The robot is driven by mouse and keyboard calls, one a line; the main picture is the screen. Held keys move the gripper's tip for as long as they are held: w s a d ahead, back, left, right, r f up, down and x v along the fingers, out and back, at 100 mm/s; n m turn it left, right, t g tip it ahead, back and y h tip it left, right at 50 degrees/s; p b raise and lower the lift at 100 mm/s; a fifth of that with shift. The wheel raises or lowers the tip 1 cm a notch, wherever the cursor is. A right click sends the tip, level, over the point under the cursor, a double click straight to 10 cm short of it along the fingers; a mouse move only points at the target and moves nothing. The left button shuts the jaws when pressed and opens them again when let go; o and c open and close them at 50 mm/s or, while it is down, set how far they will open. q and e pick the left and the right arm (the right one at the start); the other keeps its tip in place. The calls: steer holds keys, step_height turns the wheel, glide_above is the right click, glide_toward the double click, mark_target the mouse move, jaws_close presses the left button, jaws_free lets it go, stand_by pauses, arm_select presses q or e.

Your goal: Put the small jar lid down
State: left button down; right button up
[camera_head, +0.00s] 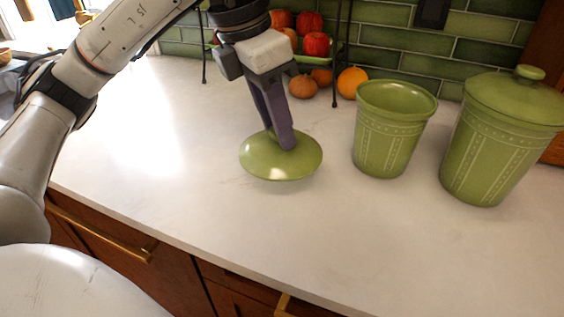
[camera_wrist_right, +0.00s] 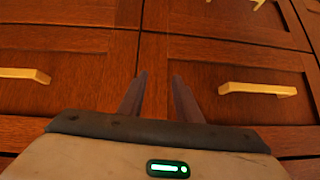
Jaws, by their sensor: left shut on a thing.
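The small jar lid (camera_head: 262,163) is a round green disc near the middle of the white counter in the head view. My left gripper (camera_head: 284,146) comes down on it from above and is shut on it; the fingers hide its knob. The lid looks close to the counter top, but I cannot tell whether it touches. The small green jar (camera_head: 385,135) stands open, without a lid, to the right of the gripper. My right gripper (camera_wrist_right: 158,95) shows in the right wrist view, its two fingers apart with nothing between them, facing wooden drawer fronts.
A larger green jar (camera_head: 497,150) with its lid on stands at the right. A rack of fruit (camera_head: 316,44) stands at the back, with an orange (camera_head: 352,82) beside it. The counter (camera_head: 150,150) is clear at left and in front. Drawers with brass handles (camera_wrist_right: 258,89) lie below.

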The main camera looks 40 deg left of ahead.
mark_target(273, 144)
arm_select(q)
steer(key=shift+f, duration=3)
steer(key=shift+b, duration=0.3)
steer(key=shift+f, duration=0.2)
steer(key=c, duration=1.3)
jaws_free()
steer(key=p+v, duration=0.2)
steer(key=v, duration=1)
steer(key=shift+r, duration=0.2)
steer(key=shift+a, duration=0.1)
